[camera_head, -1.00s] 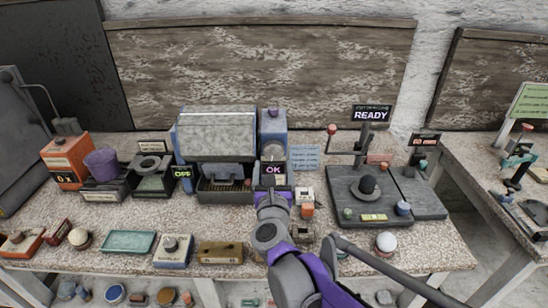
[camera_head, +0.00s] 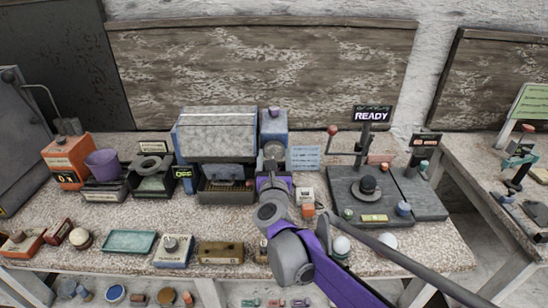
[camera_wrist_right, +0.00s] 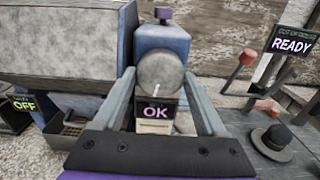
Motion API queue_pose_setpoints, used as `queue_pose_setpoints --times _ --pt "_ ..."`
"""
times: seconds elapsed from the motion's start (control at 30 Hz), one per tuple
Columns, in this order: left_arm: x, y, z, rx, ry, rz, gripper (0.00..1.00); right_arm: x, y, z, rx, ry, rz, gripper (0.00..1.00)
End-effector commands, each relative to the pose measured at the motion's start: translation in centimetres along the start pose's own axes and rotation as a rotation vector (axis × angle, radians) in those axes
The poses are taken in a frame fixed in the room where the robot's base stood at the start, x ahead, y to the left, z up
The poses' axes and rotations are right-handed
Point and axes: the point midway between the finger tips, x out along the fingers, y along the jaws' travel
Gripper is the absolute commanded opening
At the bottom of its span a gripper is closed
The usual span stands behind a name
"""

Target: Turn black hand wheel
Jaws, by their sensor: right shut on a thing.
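A round dark grey hand wheel with a small white mark sits on the front of a blue box. It shows in the head view (camera_head: 274,150) and in the wrist view (camera_wrist_right: 158,70). My right gripper (camera_head: 273,166) reaches it from the front. In the wrist view, its two fingers (camera_wrist_right: 158,88) lie on the left and right of the wheel's rim and are shut on it. My left gripper is not in view.
A large grey-blue machine (camera_head: 215,135) stands close on the left. On the right, a dark plate (camera_head: 345,200) carries a black hat-shaped knob (camera_head: 368,187), with a READY sign (camera_head: 371,115) behind. Small boxes and a green tray (camera_head: 129,241) line the front edge.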

Motion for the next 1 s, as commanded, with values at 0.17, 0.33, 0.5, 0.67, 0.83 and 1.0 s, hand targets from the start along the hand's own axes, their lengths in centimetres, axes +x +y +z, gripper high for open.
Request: queue_pose_setpoints --times 0.17,0.33,0.5,0.67,0.83,1.0 --pt "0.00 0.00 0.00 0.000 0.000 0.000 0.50 -0.02 0.00 0.00 -0.002 0.000 0.000 0.18" --pt "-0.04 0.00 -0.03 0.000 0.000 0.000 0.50 -0.02 -0.01 0.00 -0.030 0.000 0.000 0.18" --pt "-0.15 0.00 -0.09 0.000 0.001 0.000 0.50 -0.02 -0.03 0.01 -0.106 0.000 0.000 0.18" --pt "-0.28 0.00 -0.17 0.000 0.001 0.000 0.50 -0.02 -0.07 0.02 -0.227 0.000 0.000 0.18" --pt "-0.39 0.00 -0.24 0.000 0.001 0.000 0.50 -0.01 -0.12 0.03 -0.385 0.000 0.000 0.18" --pt "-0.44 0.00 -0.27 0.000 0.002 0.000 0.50 -0.01 -0.16 0.04 -0.547 0.000 0.000 0.18"
